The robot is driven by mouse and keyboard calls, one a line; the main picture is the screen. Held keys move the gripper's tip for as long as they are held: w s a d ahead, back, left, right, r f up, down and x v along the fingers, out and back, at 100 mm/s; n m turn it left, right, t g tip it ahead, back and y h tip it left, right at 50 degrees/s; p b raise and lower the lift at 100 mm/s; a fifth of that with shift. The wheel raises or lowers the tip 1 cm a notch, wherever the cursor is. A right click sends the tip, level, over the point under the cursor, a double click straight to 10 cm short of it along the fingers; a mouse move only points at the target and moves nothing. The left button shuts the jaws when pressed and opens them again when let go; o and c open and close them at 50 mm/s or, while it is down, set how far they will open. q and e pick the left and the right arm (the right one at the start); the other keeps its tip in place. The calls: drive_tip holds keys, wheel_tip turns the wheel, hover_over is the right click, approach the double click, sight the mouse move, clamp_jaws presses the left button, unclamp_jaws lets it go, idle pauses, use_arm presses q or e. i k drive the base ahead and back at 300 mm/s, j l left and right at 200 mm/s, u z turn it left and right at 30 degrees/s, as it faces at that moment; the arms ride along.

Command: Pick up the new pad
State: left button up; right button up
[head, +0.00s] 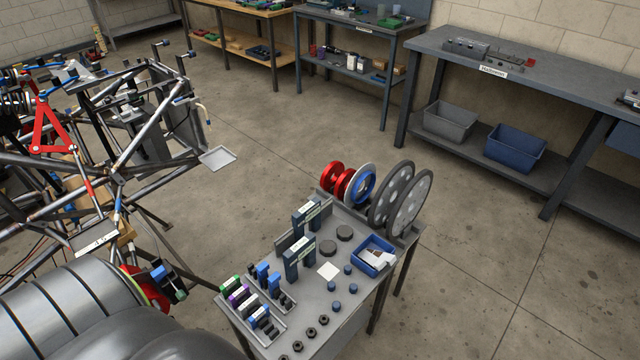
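No thing is clearly marked as the new pad at this size. On the grey cart (350,318), at its near left corner, small trays hold several pad-like blocks with coloured ends. A green-ended block (230,284), a purple-ended block (239,297) and a blue-ended block (260,317) lie in a row. More blue and dark pieces (268,276) stand beside them. The labels are too small to read. Neither of my grippers can be made out, and none is seen touching the blocks.
Two dark labelled holders (298,257), a blue bin (374,256), dark knobs and upright discs (410,205) crowd the cart. The tube chassis (90,185) stands left, with a red and blue-black part (160,283) near it. Floor right of the cart is clear; benches (520,75) line the wall.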

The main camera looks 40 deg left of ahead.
sight(262, 270)
drive_tip(key=u, duration=1.6)
